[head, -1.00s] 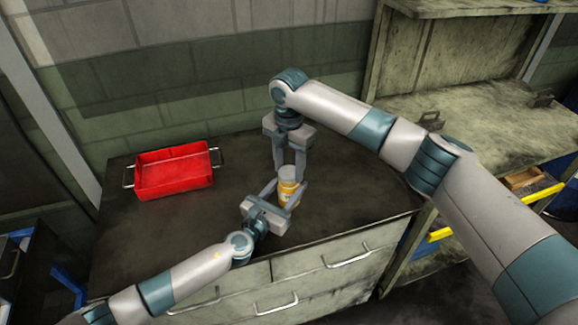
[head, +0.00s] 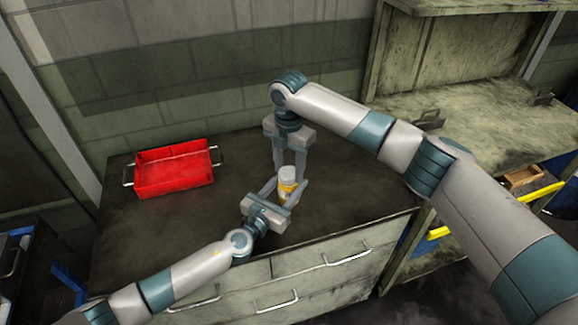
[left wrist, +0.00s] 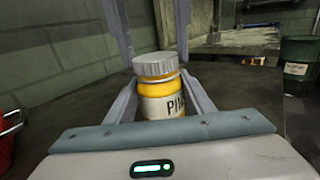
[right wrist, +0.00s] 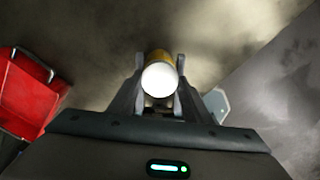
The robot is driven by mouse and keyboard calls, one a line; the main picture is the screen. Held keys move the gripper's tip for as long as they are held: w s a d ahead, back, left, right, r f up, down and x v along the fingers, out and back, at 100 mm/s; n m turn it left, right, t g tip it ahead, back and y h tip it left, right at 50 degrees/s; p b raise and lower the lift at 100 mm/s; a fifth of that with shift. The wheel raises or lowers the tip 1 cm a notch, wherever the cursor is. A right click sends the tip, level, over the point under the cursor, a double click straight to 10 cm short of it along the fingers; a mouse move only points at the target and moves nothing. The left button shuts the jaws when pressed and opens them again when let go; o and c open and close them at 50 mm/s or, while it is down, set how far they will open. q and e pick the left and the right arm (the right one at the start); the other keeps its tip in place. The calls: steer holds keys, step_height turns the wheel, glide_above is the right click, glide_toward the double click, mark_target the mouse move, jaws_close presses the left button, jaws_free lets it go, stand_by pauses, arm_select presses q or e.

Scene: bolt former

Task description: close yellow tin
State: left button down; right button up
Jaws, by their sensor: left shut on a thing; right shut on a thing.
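The yellow tin (head: 287,190) stands upright above the front right part of the dark worktop, its pale label partly visible in the left wrist view (left wrist: 160,105). Its whitish lid (head: 288,172) sits level on top, with no clear gap in the left wrist view (left wrist: 155,65). My left gripper (head: 284,190) is shut around the tin's body. My right gripper (head: 289,176) comes from above and is shut on the lid, which shows between its fingers in the right wrist view (right wrist: 158,80). Whether the tin touches the worktop is hard to tell.
A red tray (head: 175,188) with metal handles lies at the left of the worktop (head: 180,235). The worktop between tray and tin is clear. A drawer cabinet front (head: 235,295) is below. A shelved bench (head: 470,130) stands at the right; a green drum (left wrist: 298,65) shows in the left wrist view.

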steer(key=m, duration=0.3)
steer(key=shift+a+m, duration=0.1)
steer(key=shift+m, duration=0.3)
steer(key=m, duration=0.9)
steer(key=shift+m, duration=0.3)
steer(key=m, duration=0.6)
steer(key=shift+m, duration=0.4)
steer(key=m, duration=1.7)
steer(key=shift+w, duration=0.1)
steer(key=m, duration=1.6)
steer(key=o, duration=1.1)
steer(key=shift+c, duration=0.2)
